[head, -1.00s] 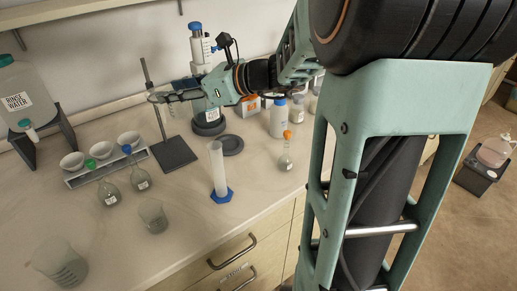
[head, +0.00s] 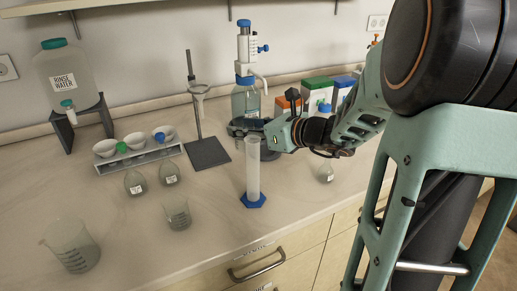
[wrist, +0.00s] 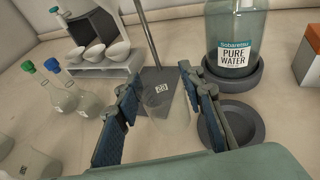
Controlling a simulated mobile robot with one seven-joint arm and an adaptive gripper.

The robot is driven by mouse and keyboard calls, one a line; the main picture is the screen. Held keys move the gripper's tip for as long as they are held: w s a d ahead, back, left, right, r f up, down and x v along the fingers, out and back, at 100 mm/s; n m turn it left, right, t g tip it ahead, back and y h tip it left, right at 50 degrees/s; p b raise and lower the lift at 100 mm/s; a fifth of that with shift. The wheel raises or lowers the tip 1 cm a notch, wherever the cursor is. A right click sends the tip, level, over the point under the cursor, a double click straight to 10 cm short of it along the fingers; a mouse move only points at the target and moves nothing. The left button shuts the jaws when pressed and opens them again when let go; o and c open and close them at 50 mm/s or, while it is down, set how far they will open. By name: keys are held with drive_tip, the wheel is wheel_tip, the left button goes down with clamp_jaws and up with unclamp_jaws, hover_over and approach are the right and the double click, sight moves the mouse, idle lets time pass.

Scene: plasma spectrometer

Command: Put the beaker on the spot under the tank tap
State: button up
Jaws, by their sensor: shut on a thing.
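My gripper (wrist: 152,108) is shut on a clear beaker (wrist: 168,112), a see-through vessel with a small label between the fingers. In the head view my gripper (head: 240,127) is over the bench, in front of the pure water bottle; the beaker is hard to make out there. The rinse water tank (head: 62,78) stands on a dark stand at the far left. Its pale tap (head: 69,111) with a green cap points forward. No marked spot can be made out on the bench below the tap.
A measuring cylinder (head: 253,172) stands close below my gripper. A retort stand base (head: 206,154), a bowl rack (head: 140,160), two stoppered flasks (head: 135,184) and two glass beakers (head: 178,214) (head: 72,248) lie between it and the tank. The pure water bottle (wrist: 232,35) is behind.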

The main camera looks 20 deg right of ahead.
drive_tip(key=shift+f+b, duration=0.6)
drive_tip(key=shift+f, duration=2.05)
drive_tip(key=shift+f, duration=0.1)
drive_tip(key=shift+f, duration=0.15)
drive_tip(key=o, duration=1.2)
drive_tip(key=shift+c, duration=0.2)
drive_tip(key=shift+r, duration=0.2)
